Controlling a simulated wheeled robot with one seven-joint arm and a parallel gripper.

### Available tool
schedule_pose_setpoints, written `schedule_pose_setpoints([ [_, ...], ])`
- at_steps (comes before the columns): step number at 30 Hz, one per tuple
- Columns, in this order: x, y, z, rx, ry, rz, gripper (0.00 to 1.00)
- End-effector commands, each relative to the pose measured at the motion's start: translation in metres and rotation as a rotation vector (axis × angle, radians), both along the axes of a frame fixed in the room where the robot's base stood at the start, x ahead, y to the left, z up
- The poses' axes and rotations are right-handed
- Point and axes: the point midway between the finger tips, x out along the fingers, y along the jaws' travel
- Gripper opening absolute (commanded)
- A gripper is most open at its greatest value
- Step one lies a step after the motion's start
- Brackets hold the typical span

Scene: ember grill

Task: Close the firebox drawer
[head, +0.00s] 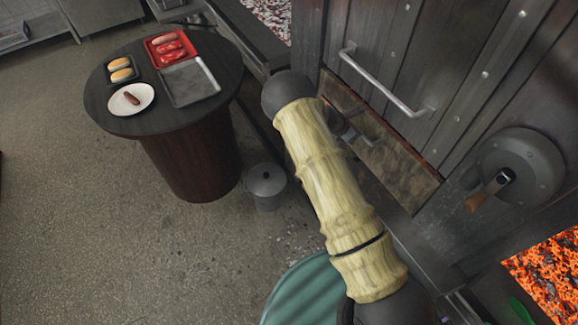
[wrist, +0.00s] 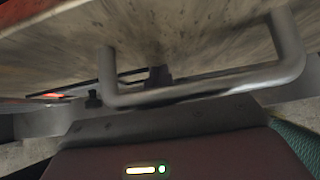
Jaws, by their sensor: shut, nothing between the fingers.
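The firebox drawer has a rusty, streaked front (head: 395,165) below the dark plank-panelled grill door in the head view. My arm covers its left part, and I cannot tell how far it stands out. In the wrist view the drawer front (wrist: 215,50) fills the top, with its grey bar handle (wrist: 225,88) close ahead. My gripper (wrist: 158,76) is shut and empty. Its dark fingertips show near the handle bar, close to the drawer front; contact is unclear. In the head view the gripper is mostly hidden behind my arm.
A round dark table (head: 130,120) with trays, buns, sausages and a plate stands at left. A lidded grey pot (head: 266,183) sits on the floor. A crank wheel (head: 520,165) and glowing embers (head: 550,275) are at right. Floor at lower left is clear.

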Motion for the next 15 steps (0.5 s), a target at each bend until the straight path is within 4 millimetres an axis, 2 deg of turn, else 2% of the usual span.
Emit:
schedule_pose_setpoints([
  [15,0.0088,-0.0009,0.0032,-0.006,-0.005,0.016,0.00],
])
